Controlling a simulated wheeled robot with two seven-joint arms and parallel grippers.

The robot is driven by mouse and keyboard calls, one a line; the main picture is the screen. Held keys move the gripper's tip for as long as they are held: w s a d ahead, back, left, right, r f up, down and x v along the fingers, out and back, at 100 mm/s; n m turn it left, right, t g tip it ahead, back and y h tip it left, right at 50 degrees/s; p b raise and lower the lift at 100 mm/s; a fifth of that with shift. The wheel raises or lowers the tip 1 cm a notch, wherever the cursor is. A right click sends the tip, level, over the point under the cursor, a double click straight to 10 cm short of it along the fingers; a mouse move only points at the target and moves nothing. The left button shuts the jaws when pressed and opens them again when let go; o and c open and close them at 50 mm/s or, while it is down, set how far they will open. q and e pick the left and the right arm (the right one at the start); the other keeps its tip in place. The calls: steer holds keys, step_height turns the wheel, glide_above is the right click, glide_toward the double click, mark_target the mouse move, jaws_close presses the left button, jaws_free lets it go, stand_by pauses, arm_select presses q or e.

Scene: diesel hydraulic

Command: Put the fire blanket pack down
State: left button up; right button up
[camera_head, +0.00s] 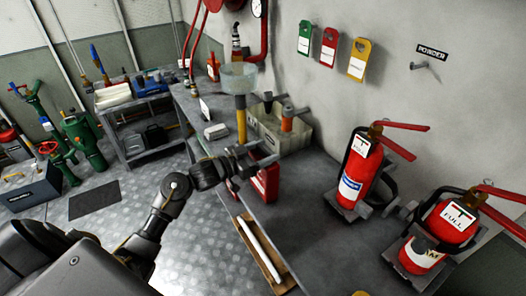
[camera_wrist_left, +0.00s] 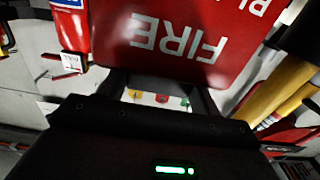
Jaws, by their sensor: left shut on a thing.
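The fire blanket pack (camera_head: 265,183) is a red pack, partly hidden behind my left gripper in the head view. In the left wrist view the pack (camera_wrist_left: 180,35) fills the top middle, with white "FIRE" lettering that reads upside down. My left gripper (camera_head: 247,158) is shut on the pack at the front edge of the grey bench. I cannot tell whether the pack touches the bench top. My right gripper is in neither view.
Two red fire extinguishers (camera_head: 361,172) (camera_head: 441,232) stand in brackets at the right. A pale crate (camera_head: 292,139) with tools sits behind the pack. Bare bench (camera_head: 300,185) lies right of the pack.

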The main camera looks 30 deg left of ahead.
arm_select(q)
steer(key=o, duration=1.8)
steer(key=shift+f, duration=0.1)
steer(key=b+v, duration=0.2)
steer(key=v, duration=1)
